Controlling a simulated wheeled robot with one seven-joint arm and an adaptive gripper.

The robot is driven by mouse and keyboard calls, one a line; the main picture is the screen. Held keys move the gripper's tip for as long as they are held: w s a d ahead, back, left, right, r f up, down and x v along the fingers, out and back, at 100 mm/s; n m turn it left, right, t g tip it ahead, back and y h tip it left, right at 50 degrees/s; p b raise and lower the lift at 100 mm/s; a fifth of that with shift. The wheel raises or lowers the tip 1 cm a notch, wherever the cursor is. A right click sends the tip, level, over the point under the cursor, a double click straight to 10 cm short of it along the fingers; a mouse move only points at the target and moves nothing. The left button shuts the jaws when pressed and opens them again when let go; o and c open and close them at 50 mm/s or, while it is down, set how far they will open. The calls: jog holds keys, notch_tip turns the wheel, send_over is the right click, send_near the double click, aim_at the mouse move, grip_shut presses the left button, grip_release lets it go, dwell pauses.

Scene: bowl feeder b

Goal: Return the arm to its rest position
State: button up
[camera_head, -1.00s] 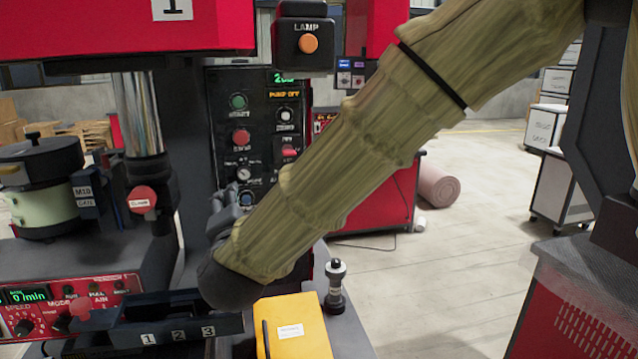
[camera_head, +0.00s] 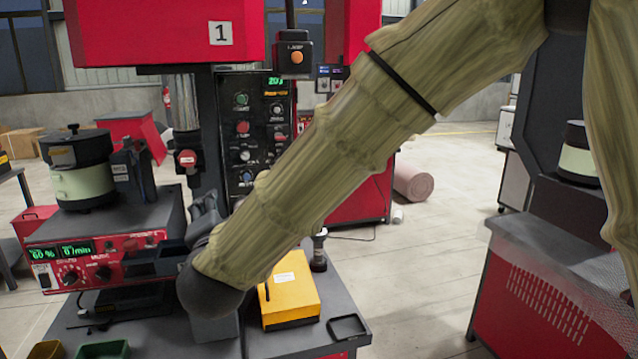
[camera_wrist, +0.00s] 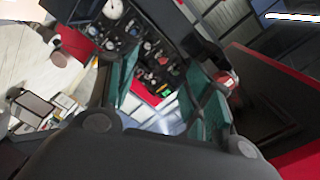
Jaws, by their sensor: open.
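My arm, in a tan cover, runs from the upper right down to the middle of the head view, in front of the red machine (camera_head: 160,35) marked 1. My gripper (camera_wrist: 155,95) shows in the wrist view with its two fingers spread apart and nothing between them. Beyond the fingers are the dark control panel and part of the red machine. In the head view the gripper is mostly hidden behind the dark wrist end of my arm, in front of the control panel (camera_head: 258,140) and close to the feeder unit.
A bowl feeder (camera_head: 82,180) stands on a red control box (camera_head: 85,262) at left. A yellow box (camera_head: 290,300) sits on the grey table (camera_head: 350,348) just below my arm, with a black knobbed post (camera_head: 319,255) beside it.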

jog(key=w+d+f+n+g, duration=0.15)
jog(key=d+f, duration=0.35)
jog(key=f, duration=0.6)
jog(key=w+d+f+n+g, duration=0.1)
jog(key=d+f+g, duration=0.25)
jog(key=f, duration=0.75)
jog(key=s+d+f+n+g+h, duration=0.15)
jog(key=s+d+f, duration=0.35)
jog(key=f, duration=0.5)
jog(key=s+d+f+n+g+h, duration=0.1)
jog(key=s+d+f+g, duration=0.1)
jog(key=d+f, duration=0.6)
jog(key=s+d+f+n+g, duration=0.1)
jog(key=s+d+f+g, duration=0.1)
jog(key=s+d+f, duration=0.45)
jog(key=s+d+f+n+g, duration=0.15)
jog(key=s+d+f, duration=0.25)
jog(key=s+f, duration=0.55)
jog(key=s+d+f+g+h, duration=0.1)
jog(key=s+d+f+g, duration=0.1)
jog(key=s+d, duration=0.3)
jog(key=s+d+f+n+g+h, duration=0.1)
jog(key=s+d+f+g, duration=0.2)
jog(key=s, duration=0.8)
notch_tip(320, 180, down, 2)
jog(key=shift+d+f, duration=0.1)
jog(key=shift+d, duration=1.1)
